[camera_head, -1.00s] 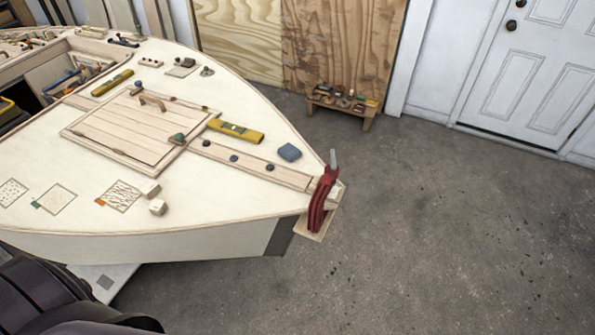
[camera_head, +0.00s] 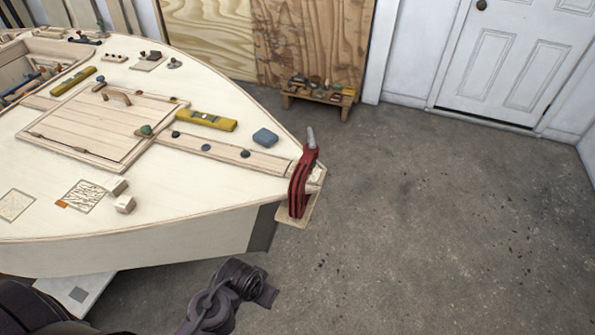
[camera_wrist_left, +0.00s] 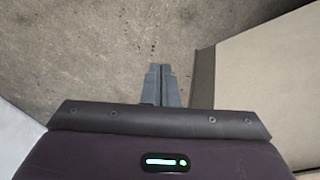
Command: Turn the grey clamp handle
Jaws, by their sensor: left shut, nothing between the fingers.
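The grey clamp handle (camera_head: 311,138) stands up, slightly tilted, from the top of a red clamp (camera_head: 299,185). The clamp sits on the pointed end of the plywood hull (camera_head: 215,225), over a small wooden pad. In the left wrist view my left gripper (camera_wrist_left: 162,72) is shut and empty, its grey fingers together above the concrete floor. The hull's side (camera_wrist_left: 262,70) is to the right of the fingers there. The clamp does not show in that view. In the head view a dark arm part of mine is at the bottom, below and left of the clamp. My right gripper is not seen.
A low wooden stool (camera_head: 318,97) with tools stands by the back wall. The floor (camera_head: 440,220) right of the clamp is clear.

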